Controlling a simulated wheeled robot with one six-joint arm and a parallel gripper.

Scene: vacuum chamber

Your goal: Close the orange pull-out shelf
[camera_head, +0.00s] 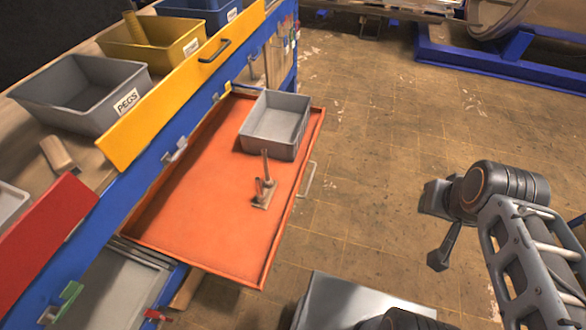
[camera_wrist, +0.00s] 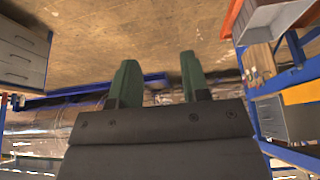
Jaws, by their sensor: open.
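The orange pull-out shelf (camera_head: 205,215) stands out from the blue rack in the head view. Its metal handle (camera_head: 307,180) is on the right-hand front edge. A grey bin (camera_head: 275,122) and a small wooden piece with upright pegs (camera_head: 264,195) rest on it. An orange edge also shows at the upper right of the wrist view (camera_wrist: 232,17). My gripper (camera_wrist: 160,78) is open, with its two green fingers apart and nothing between them. In the head view my arm's end is over the floor to the right of the shelf, apart from the handle.
The yellow shelf front (camera_head: 180,88) above carries a grey bin labelled PEGS (camera_head: 85,92) and a yellow bin (camera_head: 152,40). A red shelf front (camera_head: 50,235) is at lower left. Floor (camera_head: 370,160) right of the shelf is clear. A blue frame (camera_head: 490,68) stands behind.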

